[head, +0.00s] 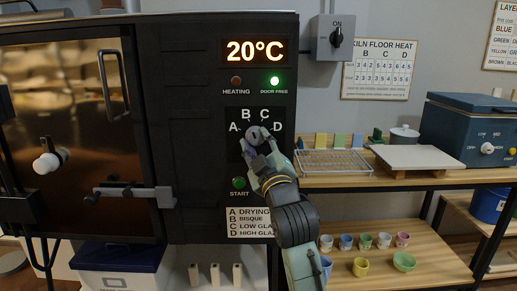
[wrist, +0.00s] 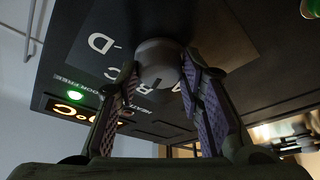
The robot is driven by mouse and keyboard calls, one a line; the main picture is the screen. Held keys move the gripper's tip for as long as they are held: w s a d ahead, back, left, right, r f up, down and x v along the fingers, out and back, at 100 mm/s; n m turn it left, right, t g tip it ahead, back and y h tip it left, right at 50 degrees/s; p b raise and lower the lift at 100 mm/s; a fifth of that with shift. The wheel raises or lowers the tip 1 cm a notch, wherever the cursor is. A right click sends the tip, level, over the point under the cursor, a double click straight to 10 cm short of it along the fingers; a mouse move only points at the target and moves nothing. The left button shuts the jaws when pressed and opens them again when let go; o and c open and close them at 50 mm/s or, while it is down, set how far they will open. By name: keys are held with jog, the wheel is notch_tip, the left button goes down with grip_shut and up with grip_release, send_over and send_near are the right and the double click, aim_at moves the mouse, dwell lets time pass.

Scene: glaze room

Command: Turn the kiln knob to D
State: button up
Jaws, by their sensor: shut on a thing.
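The kiln knob (head: 254,133) is a round grey dial on the black control panel, ringed by the letters A, B, C and D. My gripper (head: 257,146) reaches it from below right and is shut on it. In the wrist view the knob (wrist: 160,58) sits between the two fingertips (wrist: 163,76), with pads on either side. A dark mark shows on the knob's lower edge there; I cannot tell for certain which letter it points to. The letter D (wrist: 100,42) shows left of the knob in that view.
The display (head: 255,51) reads 20°C. The DOOR FREE lamp (head: 274,81) is lit green; the HEATING lamp (head: 236,81) is dark. The green START button (head: 239,183) sits below the knob. A shelf (head: 420,178) with a wire rack stands right of my arm.

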jog(key=m+h, duration=0.1)
jog(key=m, duration=0.1)
jog(key=m+t+h, duration=0.1)
jog(key=m, duration=0.3)
jog(key=shift+a+f+h, duration=0.15)
jog(key=shift+a+h, duration=0.15)
jog(key=shift+h, duration=0.1)
jog(key=m+h, duration=0.1)
jog(key=m, duration=0.2)
jog(key=m+h+p, duration=0.1)
jog(key=m+h, duration=0.1)
jog(key=m, duration=0.2)
jog(key=shift+a+t, duration=0.15)
jog(key=shift+t, duration=0.25)
jog(key=m+h, duration=0.3)
jog(key=m, duration=0.2)
jog(key=shift+a+b, duration=0.15)
jog(key=shift+b, duration=0.25)
jog(key=shift+m+g+h+b, duration=0.45)
jog(key=shift+m+h, duration=0.25)
jog(key=shift+m, duration=0.95)
jog(key=shift+m+g+h+b, duration=0.35)
jog(key=shift+m+g+h, duration=0.3)
jog(key=shift+m, duration=1)
jog(key=shift+r, duration=0.25)
jog(key=o, duration=1.2)
jog(key=shift+c, duration=0.2)
jog(key=shift+f+h, duration=0.1)
jog(key=shift+h, duration=0.15)
